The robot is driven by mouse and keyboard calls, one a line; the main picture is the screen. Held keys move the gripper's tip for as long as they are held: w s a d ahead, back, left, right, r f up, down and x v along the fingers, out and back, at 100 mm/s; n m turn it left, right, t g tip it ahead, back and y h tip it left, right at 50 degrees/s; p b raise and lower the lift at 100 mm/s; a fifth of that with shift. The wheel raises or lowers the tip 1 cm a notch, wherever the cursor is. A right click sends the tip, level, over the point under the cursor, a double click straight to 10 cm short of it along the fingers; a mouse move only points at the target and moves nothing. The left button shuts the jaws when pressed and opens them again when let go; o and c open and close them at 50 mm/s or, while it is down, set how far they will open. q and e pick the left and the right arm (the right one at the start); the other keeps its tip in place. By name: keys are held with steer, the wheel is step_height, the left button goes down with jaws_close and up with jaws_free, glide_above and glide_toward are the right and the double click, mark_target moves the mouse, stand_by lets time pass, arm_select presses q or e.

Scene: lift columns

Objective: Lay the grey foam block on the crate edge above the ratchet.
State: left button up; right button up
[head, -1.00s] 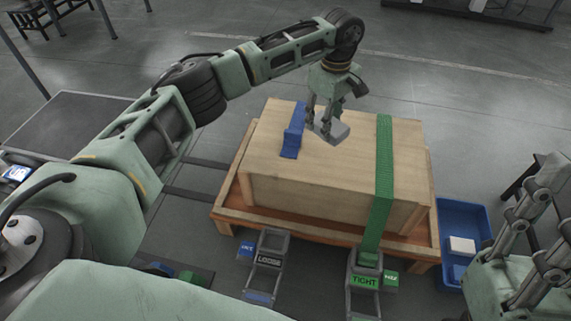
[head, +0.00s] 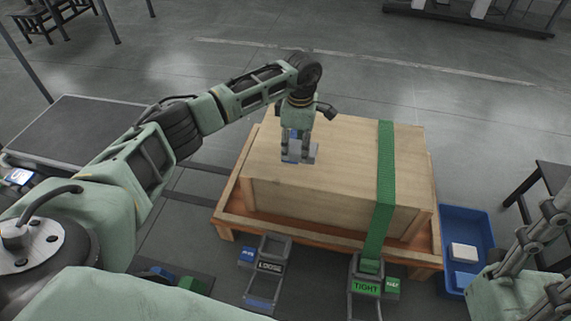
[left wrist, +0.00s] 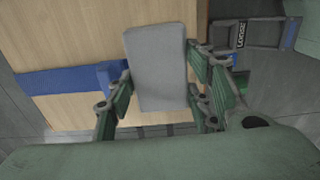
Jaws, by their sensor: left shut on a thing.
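My left gripper (head: 298,153) is shut on the grey foam block (head: 311,152) over the left part of the wooden crate's top (head: 335,145). In the left wrist view, the grey foam block (left wrist: 158,65) sits between the two fingers, with a blue strap (left wrist: 65,80) just left of it. In the head view, the gripper hides most of that strap. Whether the block touches the crate I cannot tell. The ratchet labelled LOOSE (head: 268,266) is below the crate's front; it also shows in the left wrist view (left wrist: 240,35). My right gripper (head: 545,262) is open at the lower right, partly cut off.
A green strap (head: 385,180) crosses the crate's right part, down to a ratchet labelled TIGHT (head: 367,287). The crate stands on a wooden pallet (head: 330,237). A blue tray (head: 480,222) with a pale block (head: 463,251) stands right of it. A dark table is at far right.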

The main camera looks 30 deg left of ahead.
arm_select(q)
steer(key=shift+s+a+f, duration=1.1)
steer(key=shift+s+a, duration=0.15)
step_height(320, 180, down, 4)
steer(key=shift+r+b, duration=0.1)
steer(key=shift+b, duration=1.15)
steer(key=shift+f, duration=0.25)
steer(key=shift+r, duration=0.1)
steer(key=shift+f, duration=0.2)
steer(key=o, duration=0.8)
steer(key=shift+r, duration=0.1)
steer(key=shift+c, duration=0.2)
steer(key=shift+r, duration=0.1)
